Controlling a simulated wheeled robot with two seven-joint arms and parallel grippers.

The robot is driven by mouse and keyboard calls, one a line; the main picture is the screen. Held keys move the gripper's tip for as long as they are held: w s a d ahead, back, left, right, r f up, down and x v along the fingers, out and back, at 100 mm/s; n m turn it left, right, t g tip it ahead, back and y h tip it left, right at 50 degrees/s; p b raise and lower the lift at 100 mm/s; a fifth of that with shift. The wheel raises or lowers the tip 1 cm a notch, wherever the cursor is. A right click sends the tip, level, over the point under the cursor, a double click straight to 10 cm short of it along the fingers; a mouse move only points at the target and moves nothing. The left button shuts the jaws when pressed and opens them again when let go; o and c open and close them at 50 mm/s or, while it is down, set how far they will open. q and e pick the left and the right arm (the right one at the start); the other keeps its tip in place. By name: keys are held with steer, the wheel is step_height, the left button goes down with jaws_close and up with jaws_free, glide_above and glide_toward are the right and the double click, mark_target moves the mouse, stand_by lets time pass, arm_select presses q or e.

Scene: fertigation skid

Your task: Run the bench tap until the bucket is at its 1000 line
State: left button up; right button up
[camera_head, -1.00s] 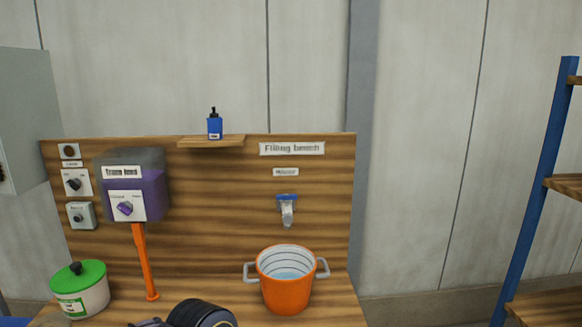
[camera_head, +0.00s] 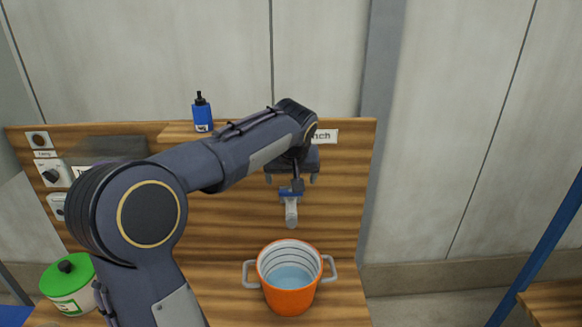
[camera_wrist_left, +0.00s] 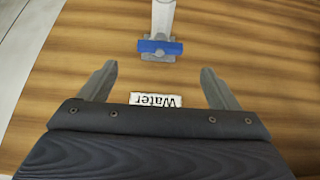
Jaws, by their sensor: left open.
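The bench tap (camera_head: 291,210) is a grey spout with a blue lever (camera_head: 291,191) on the wooden back panel. In the left wrist view the blue lever (camera_wrist_left: 160,47) lies ahead of my open fingers, with the "Water" label (camera_wrist_left: 156,99) between them. My left gripper (camera_head: 293,178) is open and empty at the panel, just above the tap; it also shows in the left wrist view (camera_wrist_left: 160,84). The orange bucket (camera_head: 290,299) stands upright below the spout, with pale blue water (camera_head: 290,276) inside and several dark level lines on its white inner wall. The line numbers are too small to read.
A blue bottle (camera_head: 202,113) stands on a small shelf at the panel's top. A white pot with a green lid (camera_head: 67,276) sits at the bench's left. Knobs (camera_head: 50,175) are on the panel's left. My left arm hides the tank and part of the "Filling bench" sign.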

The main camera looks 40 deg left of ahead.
mark_target(292, 197)
arm_select(q)
steer(key=p+x, duration=0.1)
steer(key=x, duration=0.5)
steer(key=shift+f, duration=0.35)
steer(key=shift+c, duration=0.2)
steer(key=c, duration=1)
steer(key=shift+w+d+f+n+g+y, duration=0.1)
steer(key=shift+n+g+y, duration=0.2)
steer(key=shift+n, duration=0.4)
steer(key=shift+n+g+y+b, duration=0.3)
steer(key=shift+n+g+y, duration=0.15)
steer(key=shift+n, duration=0.85)
